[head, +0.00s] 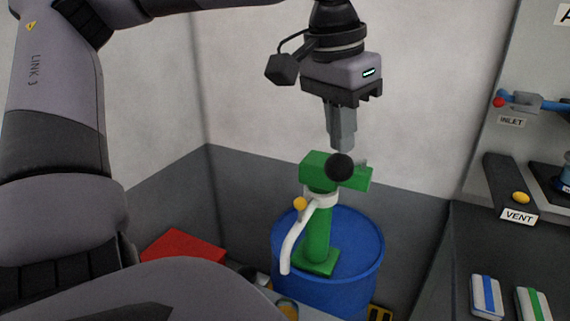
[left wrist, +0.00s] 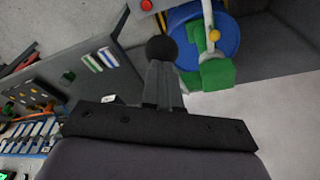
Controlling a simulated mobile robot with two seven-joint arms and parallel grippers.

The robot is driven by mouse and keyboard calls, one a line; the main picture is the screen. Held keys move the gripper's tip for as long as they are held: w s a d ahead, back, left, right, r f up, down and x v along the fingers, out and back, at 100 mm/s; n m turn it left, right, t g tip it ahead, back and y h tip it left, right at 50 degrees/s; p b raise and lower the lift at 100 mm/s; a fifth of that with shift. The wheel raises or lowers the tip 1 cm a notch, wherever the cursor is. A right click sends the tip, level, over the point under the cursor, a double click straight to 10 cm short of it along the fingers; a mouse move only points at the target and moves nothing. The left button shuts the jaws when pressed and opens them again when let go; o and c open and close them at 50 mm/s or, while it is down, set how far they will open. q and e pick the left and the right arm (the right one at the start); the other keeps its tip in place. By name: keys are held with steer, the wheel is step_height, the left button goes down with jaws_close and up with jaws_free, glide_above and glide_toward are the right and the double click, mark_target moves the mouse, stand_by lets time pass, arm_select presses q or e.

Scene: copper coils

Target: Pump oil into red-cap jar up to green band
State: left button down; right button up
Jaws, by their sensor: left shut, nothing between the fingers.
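A green hand pump (head: 318,230) stands on top of a blue drum (head: 350,262). It has a black ball knob (head: 339,167) at its top, a white curved spout (head: 293,238) and a small yellow ball (head: 299,203). My left gripper (head: 343,148) points down just above the knob, fingers shut together. In the left wrist view the closed fingers (left wrist: 162,85) appear close to the black knob (left wrist: 161,48); whether they touch cannot be told. The pump (left wrist: 215,72) and drum (left wrist: 215,40) also show there. I cannot make out the red-cap jar or a green band. My right gripper is out of view.
At the right, a panel holds a VENT label (head: 519,216), an INLET label (head: 511,121) and a yellow button (head: 521,197). Blue-striped (head: 487,296) and green-striped (head: 534,303) blocks lie below. A red flat object (head: 183,246) lies at the lower left, partly behind my arm.

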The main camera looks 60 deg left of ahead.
arm_select(q)
steer(key=shift+f, duration=1)
step_height(320, 180, down, 14)
steer(key=s+b, duration=0.1)
steer(key=b, duration=0.5)
steer(key=shift+s+d+f, duration=0.2)
steer(key=shift+s+d, duration=0.15)
steer(key=shift+d, duration=0.1)
stand_by(0.4)
steer(key=shift+r, duration=0.1)
steer(key=r+p, duration=0.4)
steer(key=r, duration=0.1)
steer(key=r+p, duration=0.2)
steer(key=shift+w+a+r+p, duration=0.2)
steer(key=shift+w+r+p, duration=0.2)
steer(key=shift+w+a+r, duration=0.1)
steer(key=shift+w+r, duration=0.05)
steer(key=shift+r, duration=1.65)
steer(key=shift+w+a+r, duration=0.1)
steer(key=shift+r, duration=1.7)
steer(key=shift+w+a+r, duration=0.1)
steer(key=shift+w+r, duration=0.05)
steer(key=shift+r, duration=1.65)
